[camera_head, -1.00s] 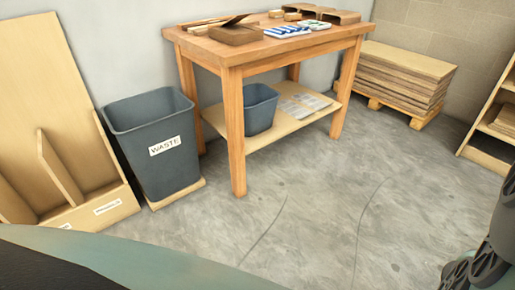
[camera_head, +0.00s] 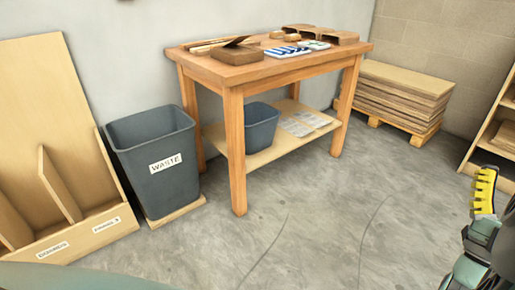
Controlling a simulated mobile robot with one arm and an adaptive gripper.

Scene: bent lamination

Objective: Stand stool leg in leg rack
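No piece is clearly recognisable as the stool leg. Several wooden pieces, some long and thin, lie on the workbench (camera_head: 262,70), and I cannot tell whether one is the leg. A light wooden rack (camera_head: 75,250) with a tall back panel, upright dividers and small white labels stands at the left; I cannot tell whether it is the leg rack. My gripper (camera_head: 484,190) is partly in view at the right edge, with one yellow ribbed finger pad pointing up. Its other finger is not clearly visible, nor is anything held. It is over the floor, far from bench and rack.
A grey bin (camera_head: 155,165) labelled WASTE stands between rack and bench. A smaller grey bin (camera_head: 262,128) sits on the bench's lower shelf. Stacked boards on a pallet (camera_head: 400,95) are at the back right. Wooden shelving (camera_head: 478,150) is at the right edge. The middle floor is clear.

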